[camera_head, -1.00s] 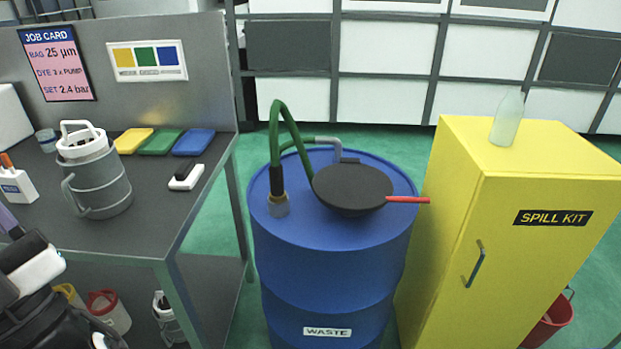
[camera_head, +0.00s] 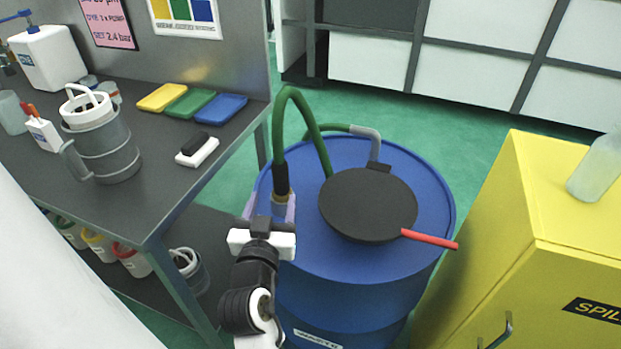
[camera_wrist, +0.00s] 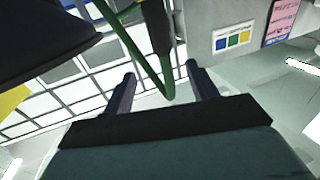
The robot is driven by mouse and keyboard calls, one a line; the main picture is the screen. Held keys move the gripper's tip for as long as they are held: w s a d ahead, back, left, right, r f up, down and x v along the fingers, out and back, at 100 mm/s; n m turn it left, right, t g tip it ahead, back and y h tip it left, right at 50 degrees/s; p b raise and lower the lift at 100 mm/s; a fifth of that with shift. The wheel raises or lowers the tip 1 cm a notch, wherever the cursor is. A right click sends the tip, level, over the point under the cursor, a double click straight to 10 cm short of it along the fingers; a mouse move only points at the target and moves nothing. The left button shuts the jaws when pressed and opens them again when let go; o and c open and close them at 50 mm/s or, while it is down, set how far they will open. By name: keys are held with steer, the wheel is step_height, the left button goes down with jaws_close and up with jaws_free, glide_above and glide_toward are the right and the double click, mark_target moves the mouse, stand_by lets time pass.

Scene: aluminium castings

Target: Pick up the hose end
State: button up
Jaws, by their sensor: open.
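The green hose (camera_head: 282,120) arches over the blue drum, and its hose end (camera_head: 281,180) has a dark sleeve above a brass-coloured collar, pointing down at the drum's left side. My gripper (camera_head: 270,207) is open, with its two purple fingers on either side of the lower hose end in the head view. In the wrist view the dark hose end (camera_wrist: 158,28) shows beyond and between the fingertips of my gripper (camera_wrist: 160,70). I cannot tell whether a finger touches it. The hose's lower tip is hidden behind my gripper in the head view.
The blue waste drum (camera_head: 330,262) carries a black round lid or funnel (camera_head: 367,205) with a red handle (camera_head: 430,240). A dark workbench (camera_head: 150,210) stands left, with a grey jug (camera_head: 105,145) on it. A yellow cabinet (camera_head: 500,260) stands right.

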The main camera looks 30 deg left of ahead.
mark_target(281, 160)
steer(key=b+x, duration=0.3)
steer(key=x, duration=0.4)
steer(key=shift+w+a+b, duration=0.2)
steer(key=shift+w+b, duration=0.15)
steer(key=shift+b, duration=0.05)
steer(key=shift+p+x, duration=0.95)
steer(key=shift+x, duration=2)
steer(key=shift+a, duration=0.1)
steer(key=shift+s, duration=0.1)
steer(key=shift+c, duration=0.5)
jaws_close()
steer(key=shift+r, duration=0.1)
